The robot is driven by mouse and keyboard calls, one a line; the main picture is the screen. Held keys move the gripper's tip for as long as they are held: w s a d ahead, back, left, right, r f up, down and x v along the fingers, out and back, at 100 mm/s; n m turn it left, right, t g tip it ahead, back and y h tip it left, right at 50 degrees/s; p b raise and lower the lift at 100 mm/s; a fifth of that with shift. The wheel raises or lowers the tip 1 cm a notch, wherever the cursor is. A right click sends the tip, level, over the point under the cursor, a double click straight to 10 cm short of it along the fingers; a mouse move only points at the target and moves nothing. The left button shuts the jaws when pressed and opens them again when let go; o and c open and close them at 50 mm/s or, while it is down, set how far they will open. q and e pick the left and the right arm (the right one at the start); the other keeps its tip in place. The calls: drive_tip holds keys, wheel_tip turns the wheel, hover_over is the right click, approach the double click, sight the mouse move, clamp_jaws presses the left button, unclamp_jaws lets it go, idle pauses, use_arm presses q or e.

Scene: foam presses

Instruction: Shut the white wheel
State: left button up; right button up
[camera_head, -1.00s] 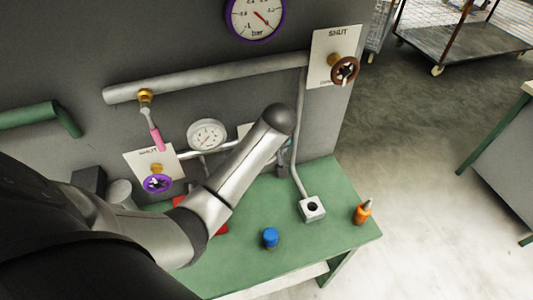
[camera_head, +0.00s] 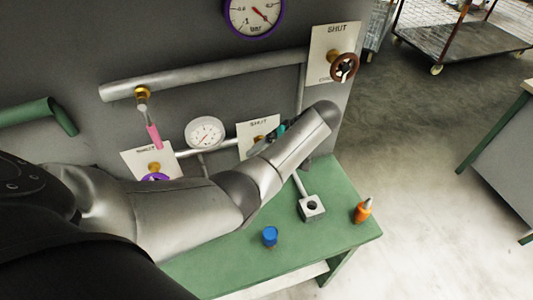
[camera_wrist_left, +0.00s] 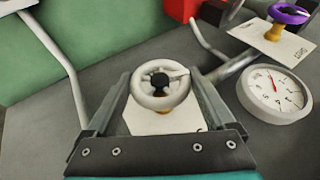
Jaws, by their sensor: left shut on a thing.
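The white wheel (camera_wrist_left: 160,83) is in the middle of the left wrist view, with a dark hub and a light plate behind it. My left gripper (camera_wrist_left: 161,76) has one finger on each side of the wheel and is shut on its rim. In the head view my left gripper (camera_head: 272,138) is at the middle plate (camera_head: 258,125) marked SHUT. A brass stem shows there, but the white wheel is mostly hidden by my gripper and arm. My right gripper is not in view.
A dial gauge (camera_head: 205,132) is beside the middle plate.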

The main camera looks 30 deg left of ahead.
use_arm(q)
drive_tip(key=shift+w+r+g+y, duration=0.1)
drive_tip(key=shift+g+y, duration=0.2)
drive_tip(key=shift+y, duration=0.1)
drive_tip(key=shift+a, duration=0.1)
drive_tip(key=o, duration=1.1)
drive_tip(key=shift+p+v, duration=0.55)
drive_tip(key=shift+v, duration=7.05)
